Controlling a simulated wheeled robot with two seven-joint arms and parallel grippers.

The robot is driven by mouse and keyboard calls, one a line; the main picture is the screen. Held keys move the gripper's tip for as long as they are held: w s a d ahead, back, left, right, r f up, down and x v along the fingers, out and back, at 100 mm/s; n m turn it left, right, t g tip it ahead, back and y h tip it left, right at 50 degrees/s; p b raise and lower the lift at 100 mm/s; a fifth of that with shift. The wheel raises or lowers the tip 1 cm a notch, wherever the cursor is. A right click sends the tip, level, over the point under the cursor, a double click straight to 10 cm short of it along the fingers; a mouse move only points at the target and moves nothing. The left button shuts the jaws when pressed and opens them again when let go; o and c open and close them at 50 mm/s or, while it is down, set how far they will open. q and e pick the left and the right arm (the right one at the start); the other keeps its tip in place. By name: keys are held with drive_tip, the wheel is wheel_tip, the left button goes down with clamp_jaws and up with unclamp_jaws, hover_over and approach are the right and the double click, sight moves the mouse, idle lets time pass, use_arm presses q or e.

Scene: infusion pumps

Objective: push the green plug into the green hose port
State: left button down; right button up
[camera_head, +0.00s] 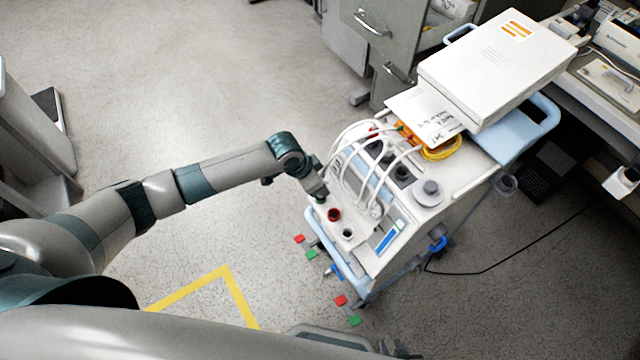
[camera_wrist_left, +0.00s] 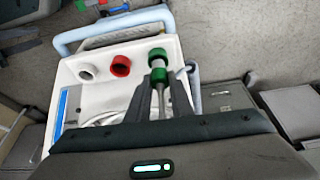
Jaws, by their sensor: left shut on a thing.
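My left gripper (camera_head: 319,193) is at the near left corner of the pump unit, beside the row of hose ports. In the left wrist view its fingers (camera_wrist_left: 158,82) are shut on the green plug (camera_wrist_left: 158,75), at the end of a white hose. The green hose port (camera_wrist_left: 157,54) is straight ahead of the plug, in line with it, with a short pale part between the two green rings. I cannot tell how deep the plug sits. In the head view my gripper mostly hides plug and port.
White hoses (camera_head: 350,150) arch close to my gripper. The white pump unit (camera_head: 352,240) stands on a cart with a blue rail. A large white box (camera_head: 490,65) lies behind. Open floor is left.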

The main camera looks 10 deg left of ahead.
use_arm(q)
drive_tip(key=shift+f+b, duration=0.35)
drive_tip(key=shift+f, duration=0.65)
use_arm(e)
drive_tip(key=shift+f, duration=0.4)
use_arm(q)
drive_tip(key=c, duration=1.5)
unclamp_jaws()
drive_tip(key=v, duration=1.7)
drive_tip(key=shift+s+a+r, duration=0.1)
drive_tip(key=shift+a+r, duration=0.05)
drive_tip(key=shift+r, duration=0.05)
use_arm(e)
drive_tip(key=shift+t, duration=0.8)
drive_tip(key=w+r, duration=0.1)
drive_tip(key=w+a+r, duration=0.1)
drive_tip(key=w, duration=0.1)
drive_tip(key=w+a+r, duration=0.1)
drive_tip(key=shift+w+r, duration=0.15)
